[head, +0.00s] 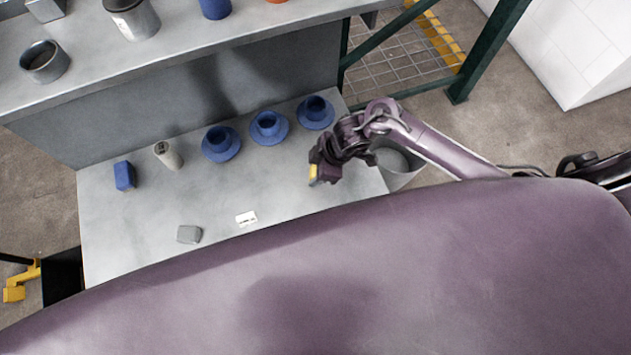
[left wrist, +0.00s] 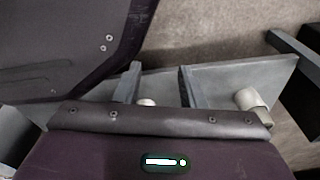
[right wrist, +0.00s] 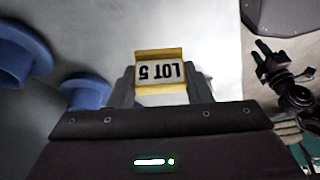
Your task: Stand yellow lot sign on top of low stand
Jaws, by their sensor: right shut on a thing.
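The yellow lot sign (right wrist: 160,68) has a white face reading "LOT 5", upside down in the right wrist view. My right gripper (head: 316,172) is shut on it and holds it over the right part of the grey table; a yellow bit of the sign (head: 313,173) shows in the head view. A small grey block (head: 189,234) at the table's front left may be the low stand; I cannot be sure. My left gripper (left wrist: 158,85) shows only in the left wrist view, its fingers apart with nothing gripped.
Three blue flanged pieces (head: 268,127) line the table's back. A raised shelf (head: 200,37) stands behind. The table's middle is clear.

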